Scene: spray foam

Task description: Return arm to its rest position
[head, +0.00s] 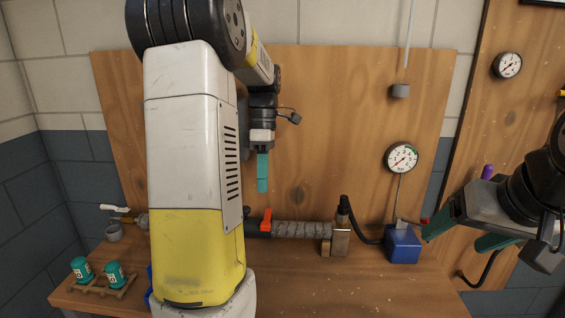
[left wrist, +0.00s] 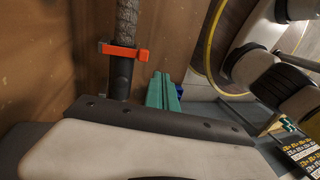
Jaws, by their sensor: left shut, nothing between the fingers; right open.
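My left arm's white and yellow link fills the left middle of the head view. My left gripper (head: 262,188) hangs in front of the wooden back panel, its teal fingers together and empty, pointing down above the pipe. In the left wrist view its teal fingers (left wrist: 163,92) show beyond a dark rim. My right gripper (head: 455,240) is at the right edge of the head view, teal fingers apart and nothing visible between them. A grey wrapped pipe (head: 298,229) with an orange clamp (head: 266,220) runs low along the panel. The clamp also shows in the left wrist view (left wrist: 122,50).
A blue box (head: 403,246) stands right of the pipe, under a round gauge (head: 402,158). Two teal canisters (head: 82,268) (head: 114,274) sit in a wooden rack at the bench's left. The bench (head: 350,290) is clear at its front middle. My left link hides part of it.

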